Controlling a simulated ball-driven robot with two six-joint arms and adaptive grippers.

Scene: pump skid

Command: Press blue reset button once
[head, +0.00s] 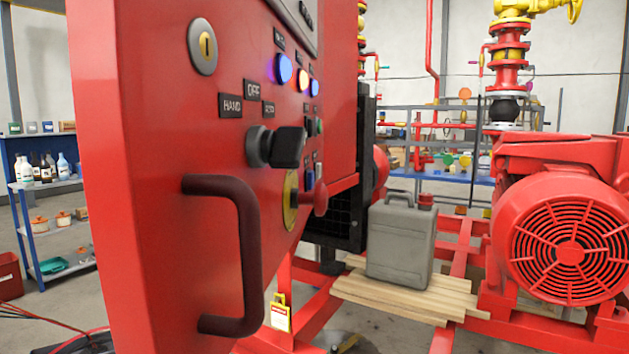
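The red control cabinet (150,200) fills the left half of the head view, its front seen at a steep angle. A small blue piece (309,177), perhaps the blue reset button, sits low on its far side, behind the selector switch; its label is unreadable. Higher up are a lit blue lamp (284,68), a lit amber lamp (302,80) and another blue lit lamp (314,87). A green button (319,126) is below them. Neither of my grippers is in view.
A black selector switch (288,147), a dark red handle (248,255) and a red lever (320,195) stick out from the cabinet. A grey canister (399,240) stands on wooden boards (405,297) right of it. A red motor (560,235) is at the right.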

